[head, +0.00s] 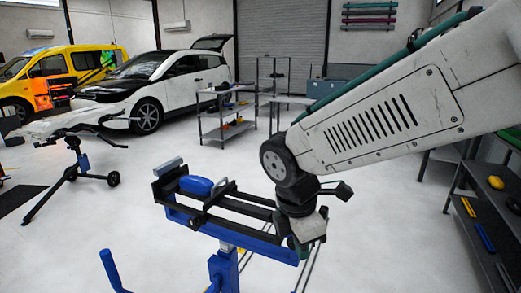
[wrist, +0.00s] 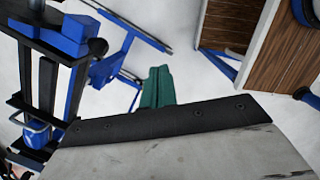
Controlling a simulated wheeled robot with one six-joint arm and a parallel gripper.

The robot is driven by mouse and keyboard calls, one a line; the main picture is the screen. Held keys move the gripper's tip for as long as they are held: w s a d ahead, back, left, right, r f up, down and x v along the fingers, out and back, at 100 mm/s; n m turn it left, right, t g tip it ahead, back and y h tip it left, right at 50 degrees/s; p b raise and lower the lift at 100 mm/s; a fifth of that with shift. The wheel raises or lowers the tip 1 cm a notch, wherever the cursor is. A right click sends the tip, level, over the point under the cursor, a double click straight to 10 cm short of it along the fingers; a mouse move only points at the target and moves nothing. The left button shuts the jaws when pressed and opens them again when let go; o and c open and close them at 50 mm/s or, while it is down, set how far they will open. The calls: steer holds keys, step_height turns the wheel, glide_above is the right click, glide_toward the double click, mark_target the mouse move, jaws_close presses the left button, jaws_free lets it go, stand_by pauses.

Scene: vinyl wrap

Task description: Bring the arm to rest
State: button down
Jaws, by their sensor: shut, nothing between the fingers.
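My white arm (head: 380,110) reaches in from the upper right in the head view and bends down at its dark wrist. My gripper (head: 303,252) hangs at its end, beside the right end of a blue and black stand (head: 240,228). I cannot tell whether it touches the stand. In the wrist view, the green fingers of my gripper (wrist: 157,88) are together with nothing between them. The stand's blue and black frame shows at the left of the wrist view (wrist: 60,60).
A white car (head: 165,78) and a yellow van (head: 55,70) stand at the back left. A wheeled stand (head: 78,160) is at the left. A shelf cart (head: 228,112) stands behind, and dark shelves (head: 485,215) hold tools at the right. Pale floor is open between.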

steer(key=s+d+r+m+y, duration=0.1)
steer(key=s+d+r+m, duration=0.1)
steer(key=s+d+m, duration=0.6)
steer(key=s+d+r+m, duration=0.3)
steer(key=s+d+m, duration=0.4)
steer(key=d+m, duration=0.3)
steer(key=m, duration=0.3)
steer(key=shift+s+d+r+m+y, duration=0.15)
steer(key=shift+s+r+m+y, duration=0.15)
steer(key=shift+s+y, duration=0.1)
steer(key=c, duration=2.1)
jaws_free()
steer(key=shift+c, duration=0.2)
